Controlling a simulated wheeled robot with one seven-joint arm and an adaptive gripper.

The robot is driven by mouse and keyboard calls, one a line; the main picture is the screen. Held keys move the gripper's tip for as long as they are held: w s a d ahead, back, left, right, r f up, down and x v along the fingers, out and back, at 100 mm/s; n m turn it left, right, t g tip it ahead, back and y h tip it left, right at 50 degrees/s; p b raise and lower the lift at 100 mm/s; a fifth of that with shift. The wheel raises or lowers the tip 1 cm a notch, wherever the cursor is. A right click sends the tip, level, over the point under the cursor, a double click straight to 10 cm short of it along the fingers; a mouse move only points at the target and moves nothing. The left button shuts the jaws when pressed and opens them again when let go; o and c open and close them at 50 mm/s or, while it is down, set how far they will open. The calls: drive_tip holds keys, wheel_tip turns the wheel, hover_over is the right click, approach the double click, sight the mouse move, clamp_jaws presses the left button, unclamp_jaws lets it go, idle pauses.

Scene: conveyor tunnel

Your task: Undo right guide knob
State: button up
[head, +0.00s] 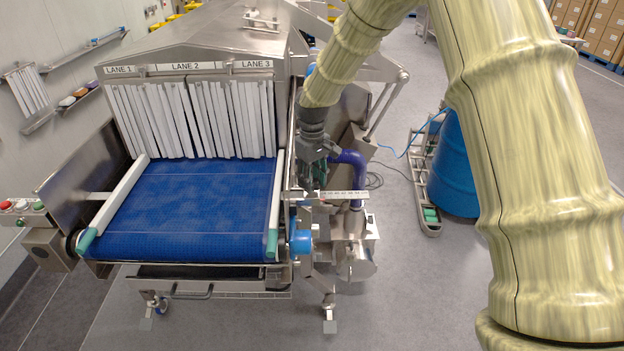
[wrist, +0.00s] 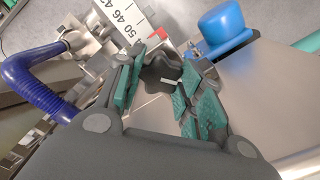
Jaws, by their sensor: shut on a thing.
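In the head view, my gripper (head: 316,178) points down at the right side of the conveyor, by the numbered scale bar (head: 340,194). The knob is hidden there behind the fingers. The scale bar also shows in the wrist view (wrist: 130,22). The right guide rail (head: 276,205) runs along the belt's right edge.
A blue cap-like part (wrist: 226,30) stands close beside the fingers. A dark blue hose (head: 352,165) curves close to my gripper. The blue belt (head: 190,205) is empty, with white strip curtains (head: 200,120) behind. A blue drum (head: 455,165) stands on the floor at right.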

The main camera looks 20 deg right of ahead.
sight(313, 181)
drive_tip(key=n, duration=0.4)
drive_tip(key=shift+r+n, duration=0.1)
drive_tip(key=shift+n, duration=2.1)
drive_tip(key=o, duration=1)
wheel_tip(313, 181, up, 12)
drive_tip(key=shift+f, duration=0.1)
